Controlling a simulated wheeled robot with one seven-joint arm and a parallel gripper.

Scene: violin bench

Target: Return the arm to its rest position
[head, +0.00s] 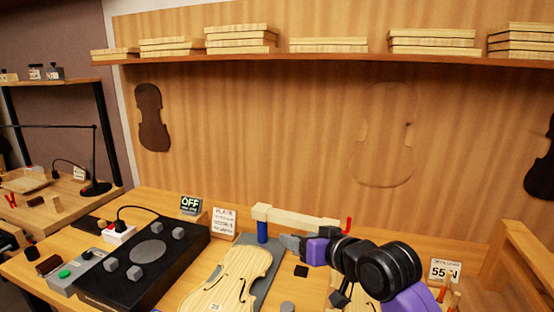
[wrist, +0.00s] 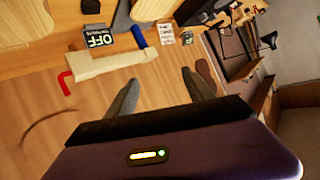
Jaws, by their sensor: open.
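My arm, purple and black, reaches in from the lower right in the head view. My gripper (head: 291,243) is at its left end, low over the bench, beside the blue post under a pale wooden bar (head: 295,217). In the wrist view my gripper (wrist: 160,93) has its two grey fingers spread apart with nothing between them. The bar also shows in the wrist view (wrist: 108,64), with a blue end and a red hook, beyond the fingers. I cannot tell the exact gap between the fingers and the bar.
A pale violin plate (head: 232,280) lies on the bench left of my gripper. A black box with knobs (head: 145,262) stands further left. An OFF sign (head: 191,205) and a second sign (head: 223,220) stand behind. A shelf (head: 330,60) with wood stacks runs above.

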